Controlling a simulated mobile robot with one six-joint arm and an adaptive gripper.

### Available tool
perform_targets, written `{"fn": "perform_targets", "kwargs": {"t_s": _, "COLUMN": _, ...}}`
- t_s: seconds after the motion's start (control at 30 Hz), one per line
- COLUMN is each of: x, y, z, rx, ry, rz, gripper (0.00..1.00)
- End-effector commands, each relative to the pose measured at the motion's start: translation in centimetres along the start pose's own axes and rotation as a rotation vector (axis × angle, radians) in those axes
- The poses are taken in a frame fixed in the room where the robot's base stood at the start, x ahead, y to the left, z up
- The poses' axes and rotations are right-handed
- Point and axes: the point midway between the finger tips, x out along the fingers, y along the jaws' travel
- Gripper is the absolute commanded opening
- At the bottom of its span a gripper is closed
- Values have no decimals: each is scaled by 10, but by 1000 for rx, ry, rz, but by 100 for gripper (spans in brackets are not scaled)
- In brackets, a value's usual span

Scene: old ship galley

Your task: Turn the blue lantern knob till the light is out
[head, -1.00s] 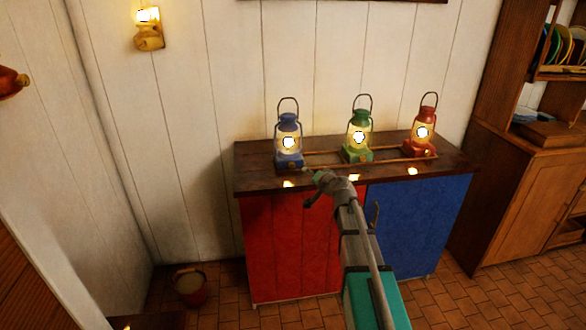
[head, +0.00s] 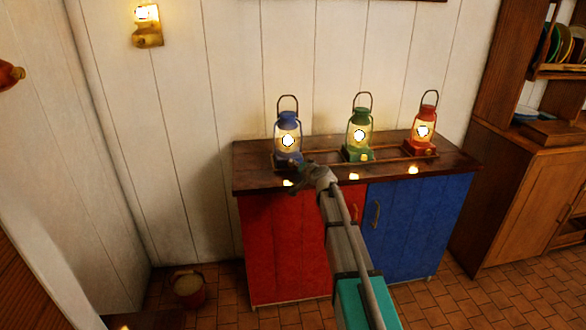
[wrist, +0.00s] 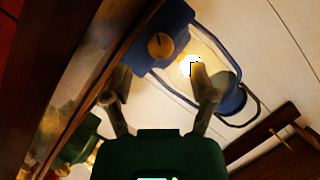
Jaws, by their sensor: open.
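The blue lantern (head: 288,122) stands upright at the left end of the cabinet top, and its light is lit. In the wrist view the blue lantern (wrist: 178,20) shows upside down, with its round brass knob (wrist: 160,46) on the base. My gripper (head: 300,172) is at the front of its base in the head view and covers the knob there. In the wrist view my gripper (wrist: 154,86) is open, its fingers spread to either side below the knob. The knob lies beyond the fingertips with a gap; I see no contact.
A lit green lantern (head: 360,132) and a lit red lantern (head: 424,130) stand to the right. A low wooden rail (head: 325,152) runs along the cabinet top (head: 246,172). A bucket (head: 189,288) is on the floor at left. A wall lamp (head: 147,28) glows above.

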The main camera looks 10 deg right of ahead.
Motion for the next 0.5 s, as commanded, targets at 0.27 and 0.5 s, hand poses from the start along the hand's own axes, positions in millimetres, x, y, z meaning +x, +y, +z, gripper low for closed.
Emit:
{"fn": "perform_targets", "kwargs": {"t_s": 0.27, "x": 32, "y": 0, "z": 0, "rx": 0, "ry": 0, "rz": -1, "gripper": 73}}
{"fn": "perform_targets", "kwargs": {"t_s": 0.5, "x": 37, "y": -1, "z": 1, "rx": 0, "ry": 0, "rz": -1, "gripper": 73}}
